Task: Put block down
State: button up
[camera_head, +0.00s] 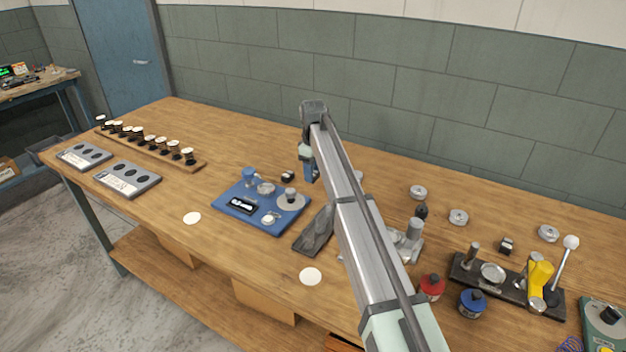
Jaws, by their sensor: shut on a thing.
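My gripper (310,175) points down over the middle of the bench, just right of and behind the blue device. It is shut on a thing. A blue part shows at its lower end, but I cannot tell whether this is a finger or the held block. A small dark block (288,176) with a pale top shows just left of my gripper, near the back of the device. I cannot tell whether it touches the gripper. My arm hides part of the bench to the right.
The blue device (236,208) stands in front. White discs (192,218) (310,276) mark the bench (165,240).

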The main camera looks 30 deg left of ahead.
jog(key=shift+f, duration=1.7)
jog(key=shift+f, duration=0.1)
jog(key=o, duration=1.2)
jog(key=shift+o, duration=0.2)
notch_tip(320, 180, up, 12)
jog(key=shift+r, duration=0.1)
